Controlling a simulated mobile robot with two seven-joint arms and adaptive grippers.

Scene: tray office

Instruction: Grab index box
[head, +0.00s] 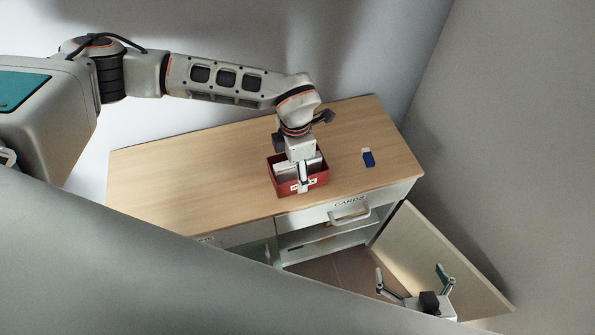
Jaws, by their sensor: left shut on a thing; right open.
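The index box, a red open-topped box (284,188) with a white label on its front and pale contents, is on the wooden top of the cabinet. My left gripper (302,178) is over it from above and is shut on it, with one finger at the front wall by the label. The other finger is hidden, and I cannot tell whether the box is lifted. My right gripper (410,270) is open and empty at the lower right, in front of the cabinet, its fingers spread.
A blue and white eraser (369,158) lies on the cabinet top (180,175) right of the box. The drawer marked CARDS (320,218) looks shut. Below it, a cabinet door (435,265) stands open at the right. The cabinet top's left side is clear.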

